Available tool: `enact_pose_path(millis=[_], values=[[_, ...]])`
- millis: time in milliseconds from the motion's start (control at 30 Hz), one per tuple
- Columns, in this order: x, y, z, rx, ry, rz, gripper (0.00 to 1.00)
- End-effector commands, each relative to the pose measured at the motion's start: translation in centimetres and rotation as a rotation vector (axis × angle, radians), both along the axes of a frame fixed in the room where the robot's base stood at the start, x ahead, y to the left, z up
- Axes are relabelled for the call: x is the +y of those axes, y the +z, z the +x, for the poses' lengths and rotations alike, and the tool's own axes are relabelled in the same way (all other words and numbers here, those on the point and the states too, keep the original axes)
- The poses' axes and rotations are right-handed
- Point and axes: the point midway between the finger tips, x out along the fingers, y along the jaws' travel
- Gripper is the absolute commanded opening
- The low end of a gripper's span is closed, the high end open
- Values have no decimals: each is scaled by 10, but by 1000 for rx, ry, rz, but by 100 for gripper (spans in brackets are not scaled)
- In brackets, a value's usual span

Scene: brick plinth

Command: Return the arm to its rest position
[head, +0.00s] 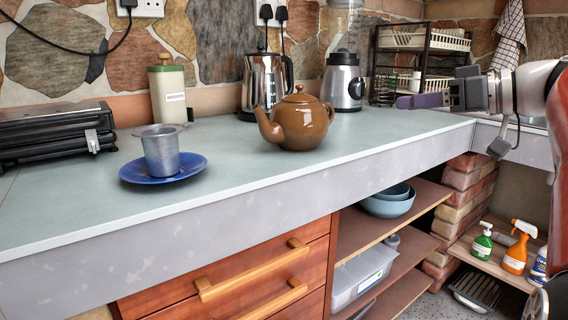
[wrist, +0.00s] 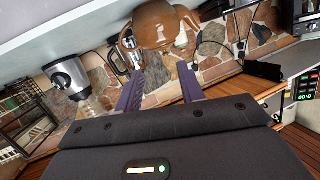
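My arm reaches in from the right edge of the head view, over the right part of the counter (head: 235,155). My gripper (head: 404,102) points left, level with the blender and right of the brown teapot (head: 304,124). In the wrist view, the two purple fingers of my gripper (wrist: 160,73) stand apart with nothing between them. The teapot shows upside down beyond them in the wrist view (wrist: 155,24). In the head view the fingers overlap, and no contact with the teapot shows.
A metal cup (head: 160,152) stands on a blue saucer (head: 193,169) at the front left. A kettle (head: 265,84), a blender (head: 342,82) and a dish rack (head: 381,72) line the back. A black appliance (head: 55,133) sits far left.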

Motion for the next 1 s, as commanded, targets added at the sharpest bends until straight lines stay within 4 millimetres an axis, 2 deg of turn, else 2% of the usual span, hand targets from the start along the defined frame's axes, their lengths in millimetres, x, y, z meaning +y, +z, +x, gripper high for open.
enact_pose_path(millis=[167,267,433,567,600,700,800,900,1000], values=[[23,-27,-8,148,-54,-5,39],[39,-50,-17,255,-101,-16,39],[67,-106,-45,464,-214,-64,39],[88,-171,-88,642,-352,-154,39],[92,-195,-105,689,-405,-193,39],[93,-252,-147,760,-536,-294,39],[88,-297,-180,772,-639,-381,39],[81,-328,-202,755,-709,-442,39],[76,-345,-213,735,-747,-476,39]])
